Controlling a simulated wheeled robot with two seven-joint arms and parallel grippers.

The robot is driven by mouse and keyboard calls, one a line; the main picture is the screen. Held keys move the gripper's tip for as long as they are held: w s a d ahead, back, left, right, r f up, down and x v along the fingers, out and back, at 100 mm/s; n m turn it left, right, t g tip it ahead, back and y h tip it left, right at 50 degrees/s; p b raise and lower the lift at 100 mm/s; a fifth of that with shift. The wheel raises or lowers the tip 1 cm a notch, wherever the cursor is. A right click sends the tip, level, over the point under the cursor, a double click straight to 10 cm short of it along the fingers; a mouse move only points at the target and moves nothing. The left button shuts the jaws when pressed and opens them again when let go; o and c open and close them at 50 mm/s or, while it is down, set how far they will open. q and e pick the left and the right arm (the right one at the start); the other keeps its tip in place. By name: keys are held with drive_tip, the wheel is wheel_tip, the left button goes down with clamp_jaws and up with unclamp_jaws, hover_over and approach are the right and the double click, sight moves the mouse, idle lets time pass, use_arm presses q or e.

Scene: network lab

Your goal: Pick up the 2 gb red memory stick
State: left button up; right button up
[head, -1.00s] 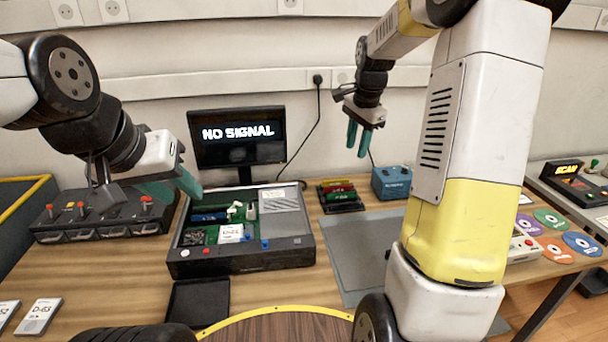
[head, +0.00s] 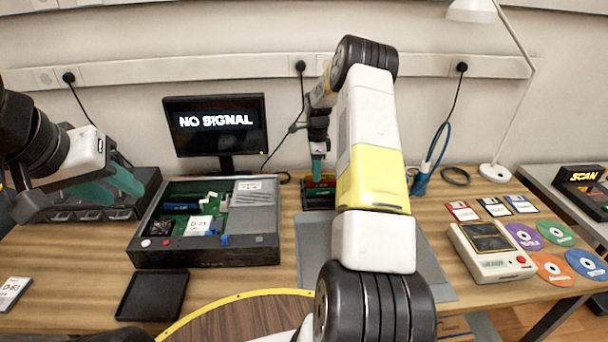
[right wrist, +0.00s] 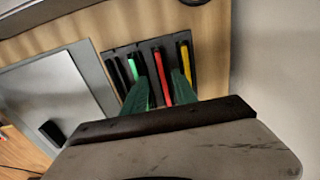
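The red memory stick (right wrist: 162,76) stands in a dark rack (right wrist: 117,62) in the right wrist view, between a green stick (right wrist: 139,72) and a yellow stick (right wrist: 186,62). Its capacity label is not readable. My right gripper (right wrist: 164,86) is open, with one teal finger on each side of the red stick; I cannot tell whether they touch it. In the head view my right gripper (head: 317,164) points down over the rack (head: 317,201), and my arm hides part of that area. My left gripper (head: 120,186) is open and empty at the left.
An open computer case (head: 207,255) stands left of the rack, below a monitor (head: 216,126) reading NO SIGNAL. A grey mat (head: 313,240) lies in front of the rack. A handheld device (head: 492,252), floppy disks and discs lie at the right.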

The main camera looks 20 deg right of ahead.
sight(321, 185)
wheel_tip(321, 185, down, 4)
drive_tip(key=shift+w+d+r, duration=0.1)
drive_tip(key=shift+w, duration=0.05)
clamp_jaws()
